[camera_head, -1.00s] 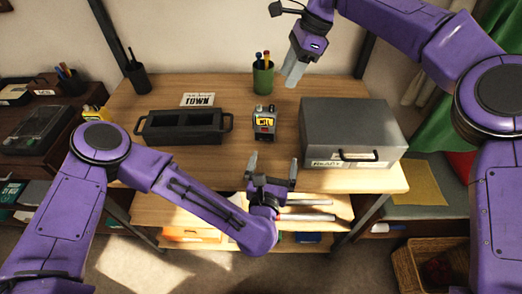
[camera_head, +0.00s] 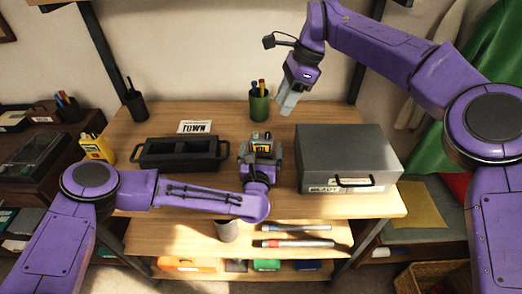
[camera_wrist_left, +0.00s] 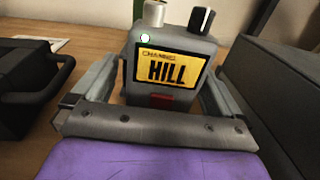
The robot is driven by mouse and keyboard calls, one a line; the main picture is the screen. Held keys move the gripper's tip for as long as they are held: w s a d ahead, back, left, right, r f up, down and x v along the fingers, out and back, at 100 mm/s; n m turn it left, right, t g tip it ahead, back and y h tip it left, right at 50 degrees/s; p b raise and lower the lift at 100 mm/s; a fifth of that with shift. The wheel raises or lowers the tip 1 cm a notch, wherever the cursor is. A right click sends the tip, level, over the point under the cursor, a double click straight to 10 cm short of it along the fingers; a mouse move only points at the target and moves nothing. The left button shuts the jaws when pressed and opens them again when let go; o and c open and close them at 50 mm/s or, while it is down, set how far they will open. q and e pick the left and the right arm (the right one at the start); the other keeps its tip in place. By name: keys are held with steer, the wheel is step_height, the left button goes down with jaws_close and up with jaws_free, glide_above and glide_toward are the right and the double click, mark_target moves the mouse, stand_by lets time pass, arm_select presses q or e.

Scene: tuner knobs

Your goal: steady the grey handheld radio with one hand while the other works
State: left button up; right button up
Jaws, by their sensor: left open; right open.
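The grey handheld radio (camera_head: 262,144) stands upright on the table between the black tray and the grey box. In the left wrist view the radio (camera_wrist_left: 165,85) shows a yellow screen reading HILL, a red button below it, a pale knob (camera_wrist_left: 153,14) and a black knob (camera_wrist_left: 203,20) on top. My left gripper (camera_head: 261,155) is open, with one finger on each side of the radio's body; whether the fingers touch it I cannot tell. The radio's lower part is hidden by the gripper. My right gripper (camera_head: 287,108) is open and empty, above the back of the table, right of the green pen cup.
The black two-compartment tray (camera_head: 139,156) stands left of the radio and the grey box (camera_head: 345,146) stands close on its right. The green pen cup (camera_head: 259,105) and a TOWN card (camera_head: 195,127) are at the back. Markers (camera_head: 297,243) lie on the shelf below.

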mark_target(268, 133)
arm_select(q)
steer(key=c, duration=1.2)
steer(key=shift+d, duration=0.1)
arm_select(e)
steer(key=a, duration=0.2)
steer(key=a+f+h, duration=0.1)
steer(key=shift+a, duration=0.35)
arm_select(q)
steer(key=shift+a, duration=0.35)
arm_select(e)
step_height(268, 133, up, 4)
steer(key=a+m+h, duration=0.1)
steer(key=m+h, duration=0.2)
steer(key=m, duration=0.7)
arm_select(q)
steer(key=shift+d, duration=0.35)
arm_select(e)
steer(key=shift+m+t, duration=0.3)
steer(key=shift+m, duration=0.3)
steer(key=f, duration=1.2)
steer(key=shift+s+d, duration=0.3)
